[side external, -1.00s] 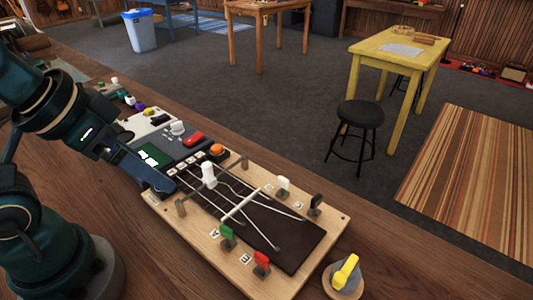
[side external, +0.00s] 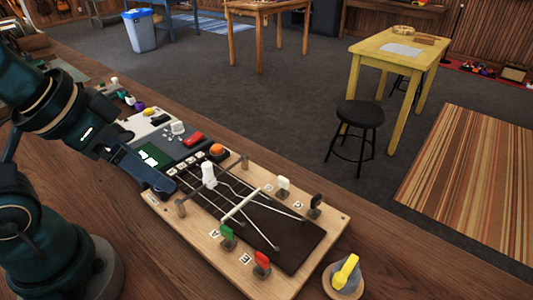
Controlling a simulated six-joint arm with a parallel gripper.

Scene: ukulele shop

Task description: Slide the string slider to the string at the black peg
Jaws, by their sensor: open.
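The string slider, which I take to be the white upright knob (side external: 208,174), stands on the dark fretted part of the wooden string board (side external: 170,222). Pale strings run from near it across a white bar (side external: 240,206); I cannot tell which string it is at. The black peg (side external: 315,203) is at the board's right edge, beside the white peg (side external: 283,184). The green peg (side external: 227,233) and red peg (side external: 262,261) are on the near side. My gripper (side external: 164,188) is open, low over the board's left end, left of the slider and apart from it.
A wooden post (side external: 181,208) stands close to my gripper. A yellow-topped piece (side external: 345,272) stands off the board's right end.

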